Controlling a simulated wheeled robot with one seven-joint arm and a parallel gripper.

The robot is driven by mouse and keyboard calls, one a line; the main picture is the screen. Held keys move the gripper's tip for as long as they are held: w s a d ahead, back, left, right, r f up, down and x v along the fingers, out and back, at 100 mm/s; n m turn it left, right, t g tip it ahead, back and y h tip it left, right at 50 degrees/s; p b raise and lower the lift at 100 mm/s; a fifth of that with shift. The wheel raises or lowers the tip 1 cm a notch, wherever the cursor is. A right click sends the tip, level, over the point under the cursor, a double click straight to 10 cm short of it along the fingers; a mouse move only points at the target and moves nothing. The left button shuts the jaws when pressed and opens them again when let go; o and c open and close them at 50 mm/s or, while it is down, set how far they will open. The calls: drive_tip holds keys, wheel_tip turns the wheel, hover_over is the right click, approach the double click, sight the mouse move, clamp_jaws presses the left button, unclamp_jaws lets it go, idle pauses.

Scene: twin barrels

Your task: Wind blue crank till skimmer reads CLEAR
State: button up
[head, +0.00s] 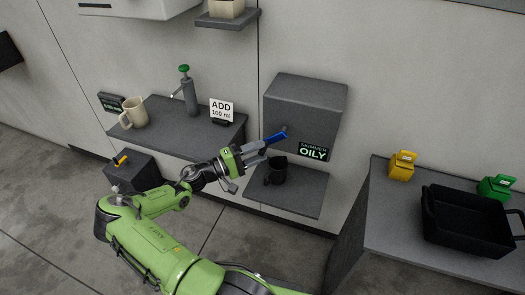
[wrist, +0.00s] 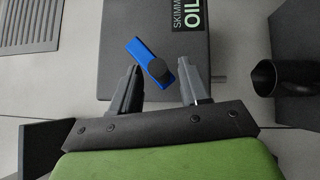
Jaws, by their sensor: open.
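The skimmer is a dark grey box (head: 300,105) on the wall. Its display (head: 312,152) reads OILY in the head view; in the wrist view the display (wrist: 188,15) is partly cut off. The blue crank (head: 275,137) sticks out of the box's front. In the wrist view the blue crank (wrist: 143,50) lies tilted, with a dark round knob at its lower end. My gripper (head: 262,150) is at the crank. In the wrist view my gripper (wrist: 160,78) is open, its fingers on either side of the knob; I cannot tell whether they touch it.
A black mug (head: 276,172) stands on the low shelf (head: 300,198) under the skimmer. Left is a shelf with a beige mug (head: 134,113), a green-topped pump (head: 189,90) and an ADD 100 ml sign (head: 222,109). Right, a table holds a black tub (head: 465,222) and yellow (head: 402,166) and green (head: 495,187) containers.

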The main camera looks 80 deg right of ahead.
sight(273, 141)
drive_tip(key=shift+x, duration=1.1)
clamp_jaws()
drive_tip(key=shift+w, duration=0.1)
